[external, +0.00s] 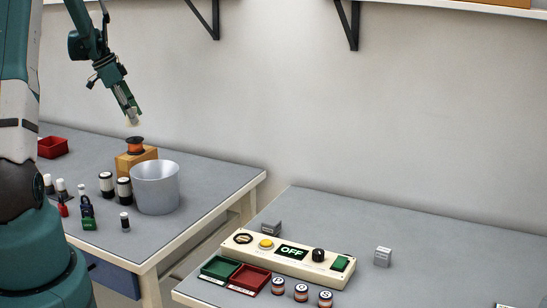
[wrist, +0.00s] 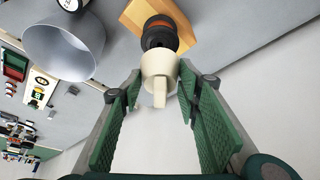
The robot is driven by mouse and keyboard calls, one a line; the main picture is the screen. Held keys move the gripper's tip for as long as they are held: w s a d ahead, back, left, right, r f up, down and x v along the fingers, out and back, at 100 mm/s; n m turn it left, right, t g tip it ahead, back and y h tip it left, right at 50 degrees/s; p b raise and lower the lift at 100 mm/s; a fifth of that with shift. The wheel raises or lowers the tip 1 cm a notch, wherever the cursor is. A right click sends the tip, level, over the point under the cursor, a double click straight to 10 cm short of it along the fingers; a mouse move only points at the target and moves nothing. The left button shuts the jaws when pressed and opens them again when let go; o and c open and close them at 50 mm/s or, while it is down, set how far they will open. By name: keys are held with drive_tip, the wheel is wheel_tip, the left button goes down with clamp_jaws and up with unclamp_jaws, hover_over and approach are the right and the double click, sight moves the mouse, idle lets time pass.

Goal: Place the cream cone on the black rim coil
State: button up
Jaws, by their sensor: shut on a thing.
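My gripper (external: 131,111) is shut on the cream cone (external: 133,122). In the wrist view the cone (wrist: 158,68) sits between the green fingertips (wrist: 158,84), its narrow stem towards the camera. In the external view the cone hangs above a black-rimmed coil with orange winding (external: 135,145), with a small gap between them. The coil rests on a wooden block (external: 131,162). In the wrist view the coil (wrist: 158,33) shows just beyond the cone, which hides part of it.
A grey bucket (external: 155,190) stands close in front of the block. Black-and-white spools (external: 106,185) and several small parts stand left of it. A red bin (external: 52,148) lies at the back left. A control panel (external: 290,254) sits on the right table.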

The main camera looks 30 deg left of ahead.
drive_tip(key=shift+f, duration=0.75)
drive_tip(key=shift+f, duration=1.85)
drive_tip(key=shift+f, duration=0.15)
drive_tip(key=o, duration=0.9)
drive_tip(key=v, duration=1.2)
drive_tip(key=shift+r, duration=0.2)
drive_tip(key=shift+d, duration=0.15)
